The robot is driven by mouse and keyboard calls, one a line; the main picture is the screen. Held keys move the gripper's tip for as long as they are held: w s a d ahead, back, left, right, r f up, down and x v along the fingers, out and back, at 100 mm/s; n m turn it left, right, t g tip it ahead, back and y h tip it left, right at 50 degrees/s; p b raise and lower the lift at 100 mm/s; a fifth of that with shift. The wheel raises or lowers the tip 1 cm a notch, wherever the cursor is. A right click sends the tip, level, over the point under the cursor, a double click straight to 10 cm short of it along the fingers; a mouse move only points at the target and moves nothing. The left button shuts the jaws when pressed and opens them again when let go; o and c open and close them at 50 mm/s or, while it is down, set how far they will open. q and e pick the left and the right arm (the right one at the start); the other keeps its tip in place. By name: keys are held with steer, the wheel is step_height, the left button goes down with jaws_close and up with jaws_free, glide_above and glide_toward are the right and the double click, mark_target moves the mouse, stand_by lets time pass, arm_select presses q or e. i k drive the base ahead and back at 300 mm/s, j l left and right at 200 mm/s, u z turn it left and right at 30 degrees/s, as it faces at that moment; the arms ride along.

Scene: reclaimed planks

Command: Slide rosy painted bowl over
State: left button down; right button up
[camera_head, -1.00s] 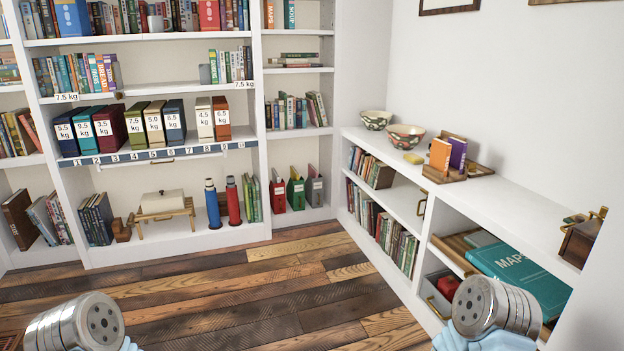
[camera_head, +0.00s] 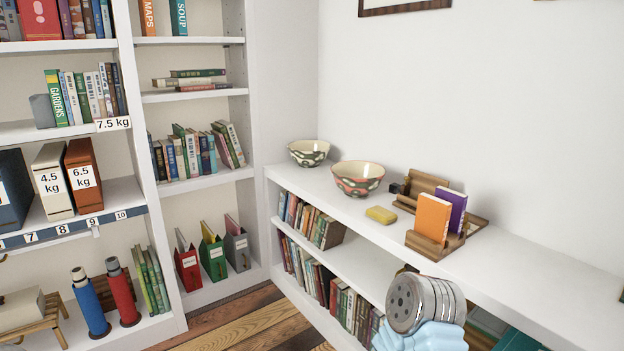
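The rosy painted bowl (camera_head: 358,178) stands upright on the white top of the low shelf unit (camera_head: 334,199) along the right wall. It has a pink and green pattern outside and a pale inside. A second bowl (camera_head: 309,152), green and cream, stands behind it to the left, close to the corner. One of my arms shows at the bottom right as a silver round joint (camera_head: 425,303) with a pale blue part below it. It is in front of the low shelf, apart from the bowl. Neither gripper's fingers are in view.
A wooden holder with an orange book (camera_head: 432,219) and a purple book (camera_head: 453,211) stands farther right. The shelf top nearer to me is mostly clear.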

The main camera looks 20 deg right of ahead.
mark_target(357, 181)
steer(key=i+j+z, duration=0.1)
steer(key=i+z, duration=0.35)
steer(key=i+j+z, duration=0.25)
steer(key=z, duration=0.25)
steer(key=i+j+z, duration=0.6)
steer(key=j+z, duration=0.3)
steer(key=l, duration=0.1)
